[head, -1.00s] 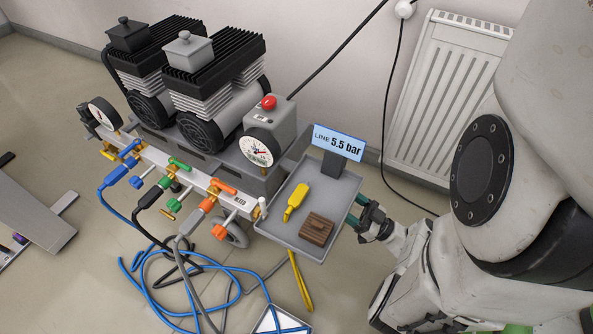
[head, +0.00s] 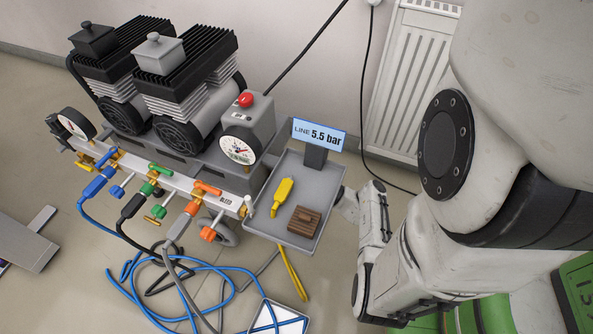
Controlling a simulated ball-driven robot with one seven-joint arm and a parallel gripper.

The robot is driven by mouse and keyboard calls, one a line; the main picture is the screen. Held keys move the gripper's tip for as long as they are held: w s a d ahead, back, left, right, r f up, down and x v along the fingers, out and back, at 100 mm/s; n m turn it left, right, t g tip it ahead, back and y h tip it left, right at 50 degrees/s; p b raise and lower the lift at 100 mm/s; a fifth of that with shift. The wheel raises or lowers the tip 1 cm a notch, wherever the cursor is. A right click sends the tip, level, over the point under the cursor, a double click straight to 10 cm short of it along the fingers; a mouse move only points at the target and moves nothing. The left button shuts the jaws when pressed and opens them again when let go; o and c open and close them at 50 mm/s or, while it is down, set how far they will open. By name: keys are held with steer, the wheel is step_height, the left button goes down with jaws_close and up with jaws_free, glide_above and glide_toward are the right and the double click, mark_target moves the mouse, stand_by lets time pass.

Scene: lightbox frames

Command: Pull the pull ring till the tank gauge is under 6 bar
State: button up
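The compressor carries two round gauges. One dial (head: 239,150) sits below a red button, with a red needle whose reading is too small to tell. Another dial (head: 76,124) is at the left end of the manifold, seen edge-on. I cannot tell which is the tank gauge. A plate marked BLEED (head: 228,199) is at the manifold's right end, next to a small brass fitting with a pale top (head: 247,206). I cannot make out a pull ring there. My gripper is not visible; my pale wrist passes close to the right of the tray, where the arm's end is hidden.
A grey tray (head: 272,228) holds a yellow tool (head: 282,196), a brown wooden block (head: 304,221) and a sign (head: 319,135) reading LINE 5.5 bar. Coloured valves and hoses (head: 180,268) hang in front, coiling on the floor. A radiator (head: 408,85) stands behind.

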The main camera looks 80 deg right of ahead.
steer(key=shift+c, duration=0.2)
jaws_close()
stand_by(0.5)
